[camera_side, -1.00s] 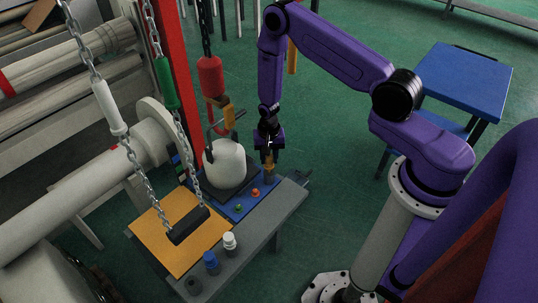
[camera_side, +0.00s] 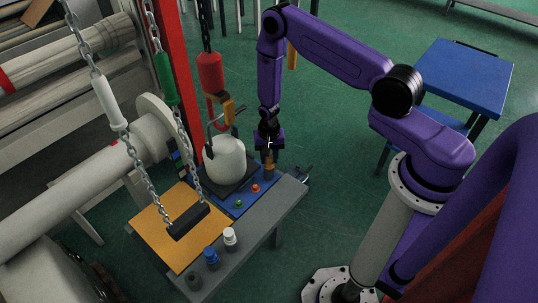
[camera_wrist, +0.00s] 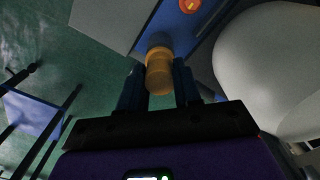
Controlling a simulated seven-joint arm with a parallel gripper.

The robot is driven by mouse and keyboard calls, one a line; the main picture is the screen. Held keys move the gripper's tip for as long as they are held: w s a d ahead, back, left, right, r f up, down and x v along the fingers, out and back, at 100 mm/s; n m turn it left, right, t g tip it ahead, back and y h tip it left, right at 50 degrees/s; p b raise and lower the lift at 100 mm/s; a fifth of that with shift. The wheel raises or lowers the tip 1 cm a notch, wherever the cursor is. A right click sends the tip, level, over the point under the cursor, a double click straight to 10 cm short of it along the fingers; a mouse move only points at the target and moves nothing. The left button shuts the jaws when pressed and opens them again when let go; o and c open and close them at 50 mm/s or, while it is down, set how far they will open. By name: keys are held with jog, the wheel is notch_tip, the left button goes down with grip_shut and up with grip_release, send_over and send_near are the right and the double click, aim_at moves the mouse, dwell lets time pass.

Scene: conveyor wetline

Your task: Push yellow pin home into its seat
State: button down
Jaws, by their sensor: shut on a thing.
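The yellow pin (camera_wrist: 159,72) is an orange-yellow cylinder between the fingers of my gripper (camera_wrist: 159,84) in the wrist view. My gripper is shut on it. Its far end points at the edge of the blue plate (camera_wrist: 170,22), by a darker round part (camera_wrist: 159,41) that may be the seat. I cannot tell how deep the pin sits. In the side view, my gripper (camera_side: 269,147) is over the far right end of the blue plate (camera_side: 236,204), with the pin (camera_side: 269,164) upright below it. The seat is hidden there.
A white rounded vessel (camera_side: 224,160) stands close left of my gripper, under a hanging red weight (camera_side: 210,72) and hook. Red and green buttons (camera_side: 255,188) are on the plate. Chains hold a dark bar (camera_side: 188,222) over an orange panel (camera_side: 165,240).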

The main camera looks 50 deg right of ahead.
jog(key=shift+f, duration=0.45)
jog(key=c, duration=0.7)
grip_release()
jog(key=shift+r, duration=0.1)
notch_tip(320, 180, up, 17)
jog(key=shift+r, duration=0.2)
